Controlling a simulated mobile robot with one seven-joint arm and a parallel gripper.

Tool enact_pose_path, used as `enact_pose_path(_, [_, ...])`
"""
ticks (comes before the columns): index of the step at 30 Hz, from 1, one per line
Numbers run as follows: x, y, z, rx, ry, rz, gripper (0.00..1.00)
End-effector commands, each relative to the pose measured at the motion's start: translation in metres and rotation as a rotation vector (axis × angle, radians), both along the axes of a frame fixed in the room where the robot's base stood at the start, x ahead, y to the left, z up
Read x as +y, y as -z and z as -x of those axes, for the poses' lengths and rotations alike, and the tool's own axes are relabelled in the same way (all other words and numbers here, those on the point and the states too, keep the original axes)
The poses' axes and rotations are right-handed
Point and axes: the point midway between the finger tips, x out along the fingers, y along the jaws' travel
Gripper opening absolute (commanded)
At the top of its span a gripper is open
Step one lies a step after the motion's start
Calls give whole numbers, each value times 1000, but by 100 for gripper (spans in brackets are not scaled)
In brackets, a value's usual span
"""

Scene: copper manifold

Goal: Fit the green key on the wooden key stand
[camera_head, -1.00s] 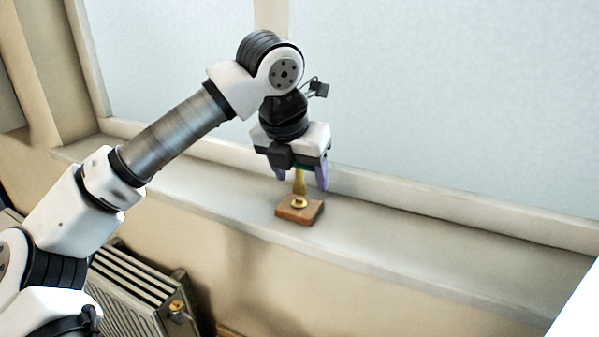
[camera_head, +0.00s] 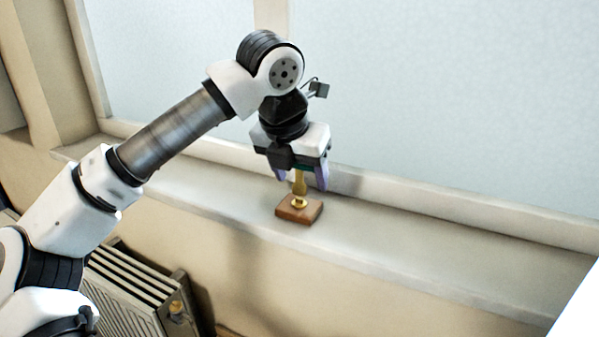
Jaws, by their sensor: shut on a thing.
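The wooden key stand (camera_head: 299,209) sits on the window sill, a small brown block with an upright brass post (camera_head: 299,188). My gripper (camera_head: 300,176) points down directly over the stand, with a purple finger on each side of the post's upper part. A small bit of the green key (camera_head: 304,168) shows between the fingers, under the gripper body, at the top of the post. My gripper is shut on the green key. Most of the key is hidden by the fingers and the gripper body. I cannot tell whether the key touches the post or how far it is on.
The pale window sill (camera_head: 420,250) is clear to the right and left of the stand. The frosted window (camera_head: 450,100) rises close behind my gripper. A ribbed radiator (camera_head: 130,290) with a brass valve (camera_head: 176,308) is below the sill at the lower left.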

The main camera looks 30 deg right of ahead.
Motion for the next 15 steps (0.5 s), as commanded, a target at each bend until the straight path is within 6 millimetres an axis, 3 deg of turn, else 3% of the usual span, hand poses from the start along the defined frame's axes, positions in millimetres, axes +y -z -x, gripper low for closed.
enact_pose_path(15, [0, 7, 0, 0, 0, 0, 42])
